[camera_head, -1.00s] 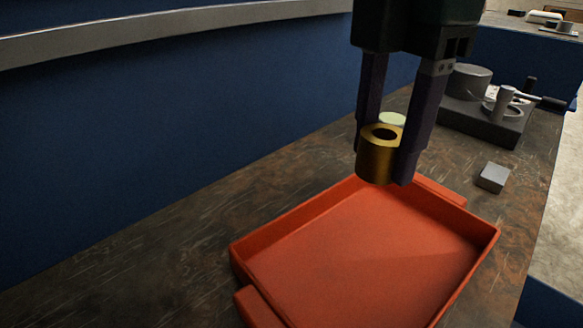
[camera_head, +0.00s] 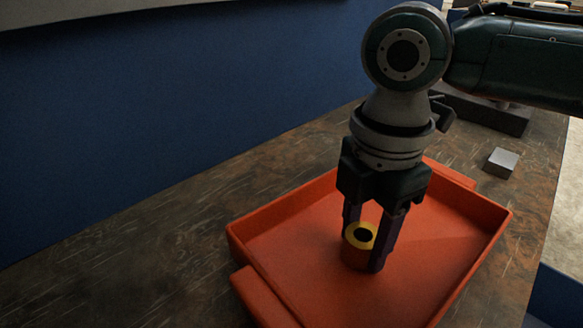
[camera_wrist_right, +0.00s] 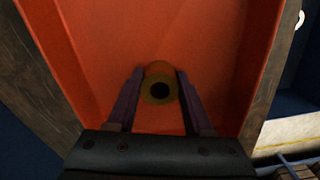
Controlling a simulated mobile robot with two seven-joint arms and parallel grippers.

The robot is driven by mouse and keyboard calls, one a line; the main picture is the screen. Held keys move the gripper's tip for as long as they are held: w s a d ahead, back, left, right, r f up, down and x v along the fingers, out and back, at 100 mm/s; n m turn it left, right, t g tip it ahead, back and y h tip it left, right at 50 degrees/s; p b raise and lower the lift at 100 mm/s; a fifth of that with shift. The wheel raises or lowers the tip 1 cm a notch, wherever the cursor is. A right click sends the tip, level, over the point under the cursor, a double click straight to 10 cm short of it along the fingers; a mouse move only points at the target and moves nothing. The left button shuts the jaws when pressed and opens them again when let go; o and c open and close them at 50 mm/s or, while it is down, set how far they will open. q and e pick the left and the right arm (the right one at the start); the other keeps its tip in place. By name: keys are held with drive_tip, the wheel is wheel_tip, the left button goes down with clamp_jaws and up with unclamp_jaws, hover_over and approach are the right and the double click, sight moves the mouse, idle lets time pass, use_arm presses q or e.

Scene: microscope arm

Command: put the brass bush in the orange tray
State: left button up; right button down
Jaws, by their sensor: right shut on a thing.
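The brass bush (camera_head: 357,249) is a short yellow cylinder with a dark hole in its top. It stands upright between the fingers of my right gripper (camera_head: 368,240), which is shut on it. The orange tray (camera_head: 283,222) lies on the bench, and the bush is inside its walls, low over or on its floor; I cannot tell whether it touches. In the right wrist view the bush (camera_wrist_right: 160,88) sits between both fingers (camera_wrist_right: 160,105) with the tray floor (camera_wrist_right: 190,40) behind it. My left gripper is not in view.
A small grey block (camera_head: 501,162) lies on the bench right of the tray. A dark base (camera_head: 490,112) stands farther back, partly hidden by my right arm. A blue wall (camera_head: 150,130) runs along the left. The bench left of the tray (camera_head: 130,255) is clear.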

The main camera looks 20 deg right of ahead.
sight(366, 233)
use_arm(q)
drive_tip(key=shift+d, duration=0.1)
use_arm(e)
drive_tip(key=shift+c, duration=1.5)
unclamp_jaws()
drive_tip(key=shift+f, duration=0.1)
use_arm(q)
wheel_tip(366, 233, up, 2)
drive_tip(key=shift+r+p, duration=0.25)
drive_tip(key=shift+p, duration=1)
use_arm(e)
wheel_tip(366, 233, up, 12)
drive_tip(key=shift+r, duration=0.2)
